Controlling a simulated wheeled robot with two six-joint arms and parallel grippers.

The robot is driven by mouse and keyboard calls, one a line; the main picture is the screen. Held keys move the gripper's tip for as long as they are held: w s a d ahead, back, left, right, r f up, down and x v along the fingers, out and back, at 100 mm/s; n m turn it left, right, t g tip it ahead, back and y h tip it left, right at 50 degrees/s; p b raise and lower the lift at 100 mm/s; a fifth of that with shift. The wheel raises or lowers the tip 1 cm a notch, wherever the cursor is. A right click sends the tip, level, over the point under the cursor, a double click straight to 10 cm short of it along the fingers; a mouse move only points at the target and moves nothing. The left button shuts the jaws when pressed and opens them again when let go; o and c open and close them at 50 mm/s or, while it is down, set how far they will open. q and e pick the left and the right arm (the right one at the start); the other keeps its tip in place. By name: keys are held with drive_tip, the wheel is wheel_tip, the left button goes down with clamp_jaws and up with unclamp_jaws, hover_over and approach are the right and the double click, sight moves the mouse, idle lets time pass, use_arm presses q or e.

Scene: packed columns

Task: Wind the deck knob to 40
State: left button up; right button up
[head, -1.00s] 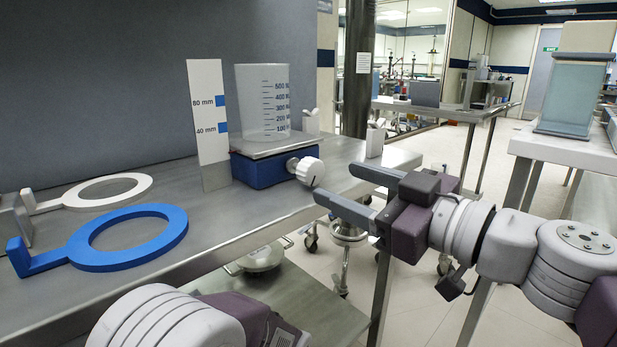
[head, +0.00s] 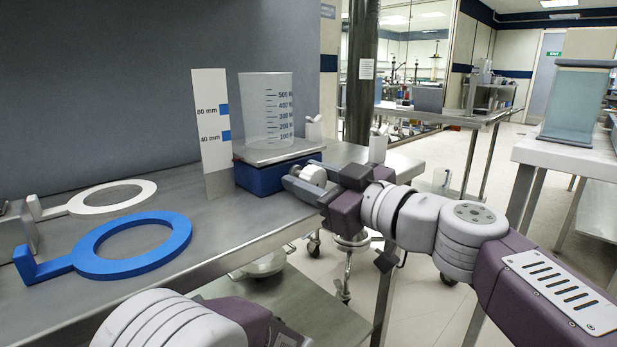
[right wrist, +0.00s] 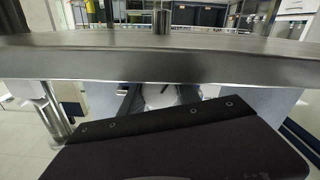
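The white deck knob (head: 313,174) is on the right end of a blue lift base (head: 262,176). Its metal deck (head: 280,154) bears a clear graduated beaker (head: 266,110). A white scale card (head: 212,135) with blue marks at 40 mm and 80 mm stands to the left; the deck sits below the 40 mm mark. My right gripper (head: 308,176) has its fingers on either side of the knob, which also shows in the right wrist view (right wrist: 160,95). I cannot tell whether they press on it. My left gripper is out of view; part of that arm shows at the bottom.
A blue ring with a handle (head: 133,247) and a white ring (head: 112,199) lie on the metal bench (head: 235,232) to the left. The bench's front edge runs below my right gripper. Another table (head: 572,155) stands at the right.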

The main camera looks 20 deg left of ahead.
clamp_jaws()
drive_tip(key=shift+f+m+b, duration=0.2)
drive_tip(key=shift+m+b, duration=0.65)
drive_tip(key=shift+m, duration=0.15)
drive_tip(key=shift+m+b, duration=0.4)
drive_tip(key=shift+m, duration=0.8)
drive_tip(key=shift+r+m, duration=0.2)
drive_tip(key=shift+m, duration=0.5)
drive_tip(key=o, duration=1.1)
unclamp_jaws()
